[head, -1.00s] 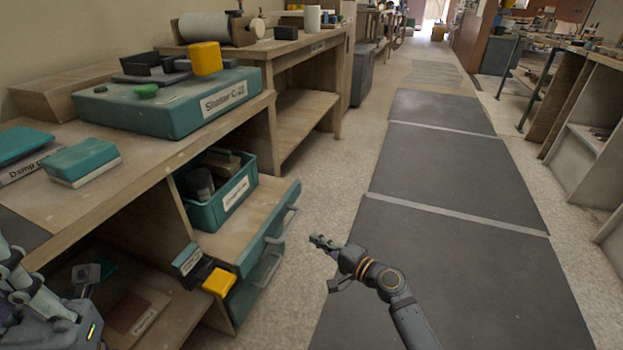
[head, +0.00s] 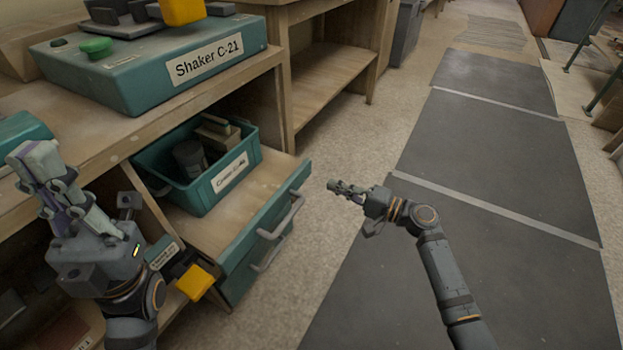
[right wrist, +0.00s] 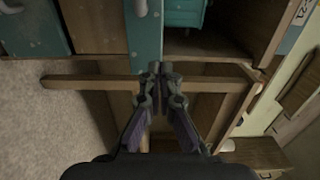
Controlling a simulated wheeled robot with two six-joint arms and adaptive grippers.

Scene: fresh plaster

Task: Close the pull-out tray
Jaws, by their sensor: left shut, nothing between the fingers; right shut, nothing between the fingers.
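The pull-out tray (head: 252,203) is a wooden board with a teal front and a grey bar handle (head: 281,218). It stands out from under the left bench, with a labelled teal bin (head: 237,178) on it. My right gripper (head: 336,186) is shut and empty, in the head view just right of the tray front and apart from it. In the right wrist view its fingers (right wrist: 161,70) are together, near a teal panel (right wrist: 145,38). My left gripper (head: 38,165) is shut and empty, raised at the left by the bench edge.
A second teal front with a handle (head: 268,254) sits below the tray. A yellow block (head: 195,282) is near the bench's lower front. The Shaker C-21 box (head: 160,65) stands on the bench. Dark floor mats (head: 490,140) and bare floor lie to the right.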

